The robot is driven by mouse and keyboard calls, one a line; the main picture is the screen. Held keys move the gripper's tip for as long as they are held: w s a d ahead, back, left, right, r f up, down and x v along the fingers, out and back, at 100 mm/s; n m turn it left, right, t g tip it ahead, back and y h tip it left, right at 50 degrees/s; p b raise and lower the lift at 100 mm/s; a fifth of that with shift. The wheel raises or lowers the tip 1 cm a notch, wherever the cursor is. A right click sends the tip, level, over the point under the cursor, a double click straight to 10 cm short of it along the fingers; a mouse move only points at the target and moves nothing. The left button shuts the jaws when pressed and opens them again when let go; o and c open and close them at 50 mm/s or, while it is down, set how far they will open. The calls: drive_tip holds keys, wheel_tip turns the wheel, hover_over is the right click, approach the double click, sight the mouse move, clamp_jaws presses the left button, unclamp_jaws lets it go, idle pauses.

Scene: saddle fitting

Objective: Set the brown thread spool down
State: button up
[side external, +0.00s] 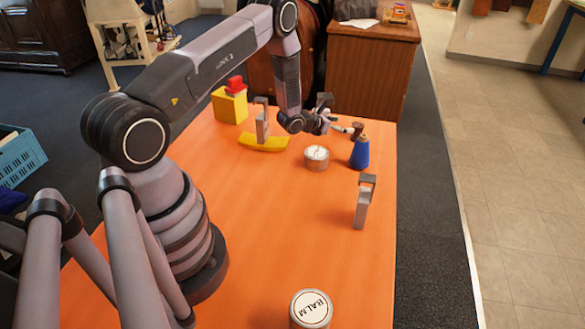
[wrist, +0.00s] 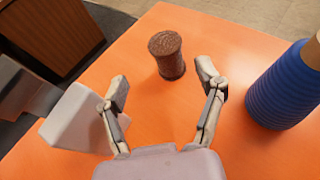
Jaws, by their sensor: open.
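The brown thread spool (wrist: 167,56) stands upright on the orange table in the wrist view, just beyond my fingertips and apart from them. In the side view the brown spool (side external: 357,129) is small and partly hidden behind the blue spool. My gripper (wrist: 162,80) is open and empty, with its two fingers spread toward the brown spool. In the side view my gripper (side external: 338,128) is low over the far part of the table, left of the brown spool.
A blue thread spool (side external: 360,154) stands close by; it also shows at the right in the wrist view (wrist: 285,88). The middle of the table (side external: 270,220) is clear.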

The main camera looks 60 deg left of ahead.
sight(358, 126)
drive_tip(key=x, duration=0.7)
drive_tip(key=shift+d+f, duration=0.3)
drive_tip(key=shift+d, duration=0.05)
drive_tip(key=c, duration=1.2)
drive_tip(key=shift+o, duration=0.2)
drive_tip(key=shift+r, duration=0.1)
